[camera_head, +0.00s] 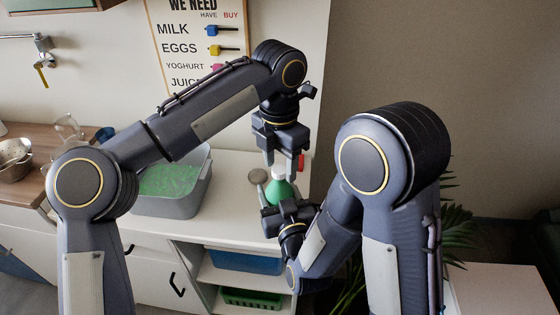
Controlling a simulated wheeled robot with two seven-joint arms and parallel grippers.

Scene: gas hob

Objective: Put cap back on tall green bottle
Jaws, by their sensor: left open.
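The green bottle (280,188) stands near the right end of the white counter, with its lower part hidden by my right gripper. A small white piece (279,173) shows at its top; I cannot tell whether it is the cap or the bottle's neck. My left gripper (283,165) points down from above, open, its fingers on either side of the bottle's top. My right gripper (284,205) is low in front of the bottle and overlaps it in the view; whether its fingers grip the bottle is not clear.
A round grey-brown object (258,176) is just left of the bottle, and a small red object (302,162) is behind at right. A grey tub (182,207) with green contents stands left on the counter. Shelves below hold a blue bin (243,262) and a green basket (250,299).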

